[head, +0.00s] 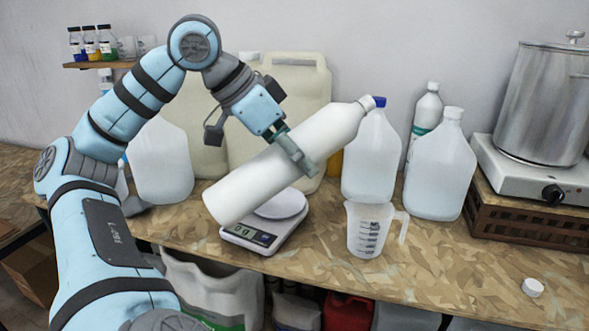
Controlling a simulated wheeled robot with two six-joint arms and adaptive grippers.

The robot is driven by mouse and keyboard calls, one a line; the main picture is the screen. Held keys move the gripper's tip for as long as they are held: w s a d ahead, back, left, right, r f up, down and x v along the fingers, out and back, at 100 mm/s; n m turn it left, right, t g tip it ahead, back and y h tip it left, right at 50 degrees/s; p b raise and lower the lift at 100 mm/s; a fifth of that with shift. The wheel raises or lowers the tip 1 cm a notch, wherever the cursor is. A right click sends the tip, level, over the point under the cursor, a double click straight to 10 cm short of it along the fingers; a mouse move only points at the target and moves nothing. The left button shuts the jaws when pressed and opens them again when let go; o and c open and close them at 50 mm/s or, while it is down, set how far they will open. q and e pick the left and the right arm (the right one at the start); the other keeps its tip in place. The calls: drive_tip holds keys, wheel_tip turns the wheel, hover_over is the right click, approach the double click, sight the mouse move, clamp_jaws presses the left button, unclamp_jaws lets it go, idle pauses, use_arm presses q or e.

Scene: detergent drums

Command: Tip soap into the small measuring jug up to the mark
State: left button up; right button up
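My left gripper (298,158) is shut around the upper body of a white bottle (272,172). The bottle is off the table and tilted, its base low at the left and its mouth up at the right. The mouth is still higher than the base, and no stream of soap shows from it. The small measuring jug (368,236) stands upright on the table, well below the mouth in the picture. It is translucent with dark graduation marks and a handle on the right. I cannot make out any liquid inside it. My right gripper is not in view.
A kitchen scale (250,240) stands partly behind the bottle. Large white jugs (440,168) line the back. A steel pot (543,105) stands on a hotplate (545,185) at right. A white cap (532,287) lies at front right.

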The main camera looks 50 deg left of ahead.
sight(294, 131)
use_arm(q)
drive_tip(key=t+b, duration=0.3)
drive_tip(key=b, duration=0.2)
drive_tip(key=r+t+h+b, duration=0.1)
drive_tip(key=t+b, duration=0.1)
drive_tip(key=b, duration=0.3)
drive_tip(key=shift+t+b, duration=0.4)
drive_tip(key=t+b, duration=0.1)
drive_tip(key=b, duration=0.2)
drive_tip(key=r+t+h+b, duration=0.1)
drive_tip(key=t+b, duration=0.1)
drive_tip(key=b, duration=0.1)
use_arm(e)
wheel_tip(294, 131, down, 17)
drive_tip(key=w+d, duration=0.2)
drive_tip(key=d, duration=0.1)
use_arm(q)
drive_tip(key=t+b, duration=0.1)
drive_tip(key=r+t+b, duration=0.1)
drive_tip(key=b, duration=0.1)
drive_tip(key=shift+t+h, duration=0.4)
drive_tip(key=shift+r, duration=0.25)
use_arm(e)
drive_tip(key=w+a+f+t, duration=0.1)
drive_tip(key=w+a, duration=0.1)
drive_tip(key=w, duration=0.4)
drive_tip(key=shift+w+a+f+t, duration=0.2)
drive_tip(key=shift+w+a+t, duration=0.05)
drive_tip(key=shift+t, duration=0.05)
